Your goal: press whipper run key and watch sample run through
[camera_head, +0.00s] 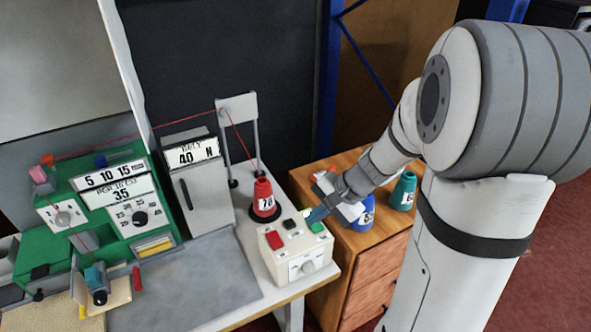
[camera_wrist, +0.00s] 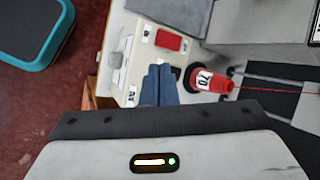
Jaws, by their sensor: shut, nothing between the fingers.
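The whipper control box (camera_head: 295,248) is cream, at the table's right corner. It has a red key (camera_head: 274,239), a black key (camera_head: 289,224), a green key (camera_head: 316,226) and a grey knob (camera_head: 308,267). My gripper (camera_head: 314,215) is shut and empty, its blue fingertips at or just above the green key; contact cannot be told. In the wrist view the blue fingers (camera_wrist: 160,84) cover that part of the box, and the red key (camera_wrist: 170,40) shows. The green whipper machine (camera_head: 110,215) stands left, with a red thread from it to the red cone (camera_head: 264,197) marked 70.
A tension unit (camera_head: 195,175) reading 40 N stands behind the grey mat (camera_head: 195,285). A wooden drawer cabinet (camera_head: 375,270) stands right, bearing a blue cone (camera_head: 364,214) and a teal cone (camera_head: 403,191). A thread stand (camera_head: 240,125) rises behind the red cone.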

